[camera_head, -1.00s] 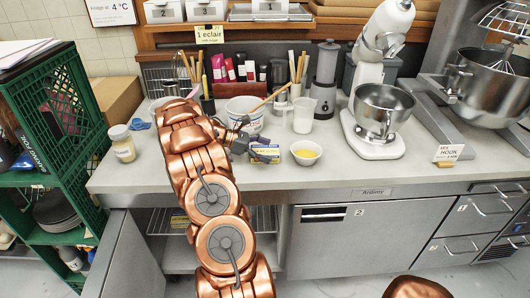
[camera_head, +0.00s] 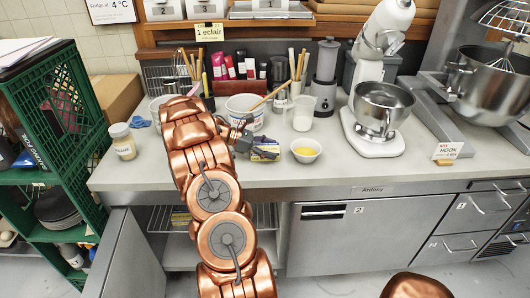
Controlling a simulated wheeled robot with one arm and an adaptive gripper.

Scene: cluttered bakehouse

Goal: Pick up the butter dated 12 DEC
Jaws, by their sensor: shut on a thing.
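A small yellow and blue butter packet (camera_head: 266,154) is at the front middle of the counter, left of a white bowl. Its date is too small to read. My gripper (camera_head: 255,146) reaches in from the left and is shut on this packet, covering part of it. The packet is at or just above the counter top; I cannot tell if there is a gap under it.
A white bowl with yellow contents (camera_head: 306,151) stands close on the right. A white tub (camera_head: 243,106) and a clear jug (camera_head: 304,113) stand behind. A stand mixer (camera_head: 372,125) is further right.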

